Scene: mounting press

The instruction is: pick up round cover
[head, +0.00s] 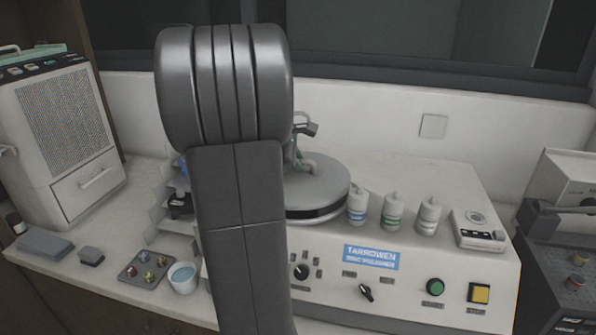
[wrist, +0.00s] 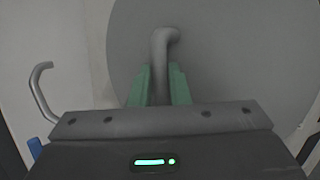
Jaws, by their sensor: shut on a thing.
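The round cover (head: 325,182) is a flat grey disc on top of the disc polisher (head: 440,265) in the head view. It fills much of the wrist view (wrist: 235,60). A grey bent handle (wrist: 161,45) stands up from it. My gripper (wrist: 159,82) has green fingers, one on each side of the handle, and is shut on it. In the head view my arm hides the cover's left part and most of the gripper. I cannot tell whether the cover rests on its seat or is slightly raised.
A bent metal spout (wrist: 40,92) stands left of the cover in the wrist view. Several white bottles (head: 393,212) stand close to the cover's right side. A white cup (head: 183,278) and a small tray of samples (head: 128,275) lie at front left. The polisher's back right top is clear.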

